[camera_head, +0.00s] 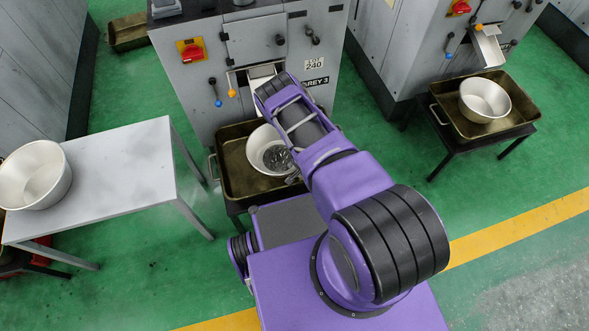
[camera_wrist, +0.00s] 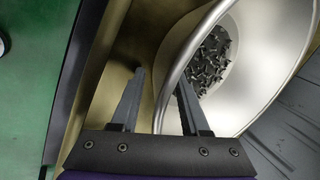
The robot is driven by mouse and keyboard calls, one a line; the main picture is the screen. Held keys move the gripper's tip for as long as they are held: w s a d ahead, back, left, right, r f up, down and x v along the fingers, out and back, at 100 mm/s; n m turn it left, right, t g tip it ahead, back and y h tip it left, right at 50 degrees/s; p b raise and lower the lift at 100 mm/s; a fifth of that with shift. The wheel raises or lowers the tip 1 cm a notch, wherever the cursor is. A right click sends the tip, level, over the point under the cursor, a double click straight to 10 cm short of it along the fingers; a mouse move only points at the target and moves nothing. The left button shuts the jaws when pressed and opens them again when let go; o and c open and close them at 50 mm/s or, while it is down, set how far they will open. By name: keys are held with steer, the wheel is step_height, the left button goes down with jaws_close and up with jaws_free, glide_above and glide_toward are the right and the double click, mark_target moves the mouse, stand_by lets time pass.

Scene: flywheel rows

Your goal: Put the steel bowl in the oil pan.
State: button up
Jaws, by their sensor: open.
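A steel bowl (camera_head: 268,152) holding a heap of small dark metal parts stands in the brassy oil pan (camera_head: 232,178) in front of the middle machine. My gripper (camera_head: 292,179) is at this bowl's near right side, mostly hidden by my arm in the head view. In the wrist view my gripper (camera_wrist: 160,88) is open. The rim of the bowl (camera_wrist: 262,85) runs between the fingers, one outside the wall and one over the inside. I cannot tell whether either touches. The pan (camera_wrist: 120,55) shows beneath.
Another steel bowl (camera_head: 36,175) sits on the grey table (camera_head: 125,165) at left. A third bowl (camera_head: 485,100) is in a pan (camera_head: 450,115) on a stand at right. The middle machine (camera_head: 250,45) rises behind the middle pan, its chute above the bowl. Green floor lies between.

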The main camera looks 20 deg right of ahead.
steer(key=p+v, duration=0.3)
steer(key=v, duration=0.9)
steer(key=shift+w+r, duration=0.1)
steer(key=shift+r, duration=0.05)
